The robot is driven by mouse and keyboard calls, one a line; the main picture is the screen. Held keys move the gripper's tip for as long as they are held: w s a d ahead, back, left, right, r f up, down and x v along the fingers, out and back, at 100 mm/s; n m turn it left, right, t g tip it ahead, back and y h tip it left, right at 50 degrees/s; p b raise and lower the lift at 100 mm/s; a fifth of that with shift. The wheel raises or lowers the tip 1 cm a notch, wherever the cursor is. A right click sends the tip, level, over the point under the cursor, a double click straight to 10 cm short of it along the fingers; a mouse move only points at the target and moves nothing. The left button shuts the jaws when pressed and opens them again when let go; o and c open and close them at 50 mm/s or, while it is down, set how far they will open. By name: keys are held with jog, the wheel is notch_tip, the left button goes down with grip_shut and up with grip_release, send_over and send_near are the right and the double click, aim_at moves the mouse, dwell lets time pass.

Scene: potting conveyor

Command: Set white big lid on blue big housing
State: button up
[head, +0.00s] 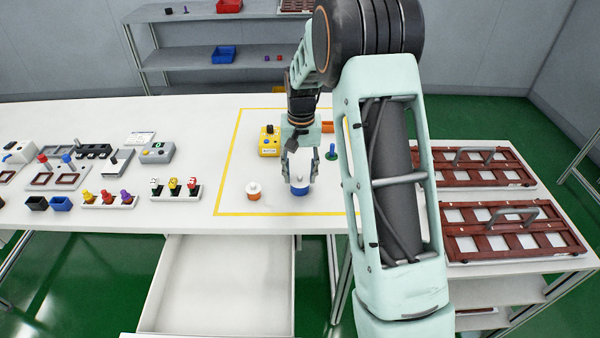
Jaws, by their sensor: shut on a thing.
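The blue big housing (299,192) is a low round blue piece on the white table, inside the yellow-outlined area. The white big lid (299,181) shows directly above it, between my fingers. My gripper (299,178) points straight down and is shut on the white lid, one finger on each side. The lid looks lined up over the housing; at this size I cannot tell whether it rests on it or is just above.
An orange housing with a white top (254,196) stands left of my gripper. Racks of parts fill the left; brown trays (510,228) lie right.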

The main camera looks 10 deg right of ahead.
jog(key=o, duration=0.8)
notch_tip(320, 180, up, 12)
jog(key=shift+d, duration=0.1)
dwell(0.4)
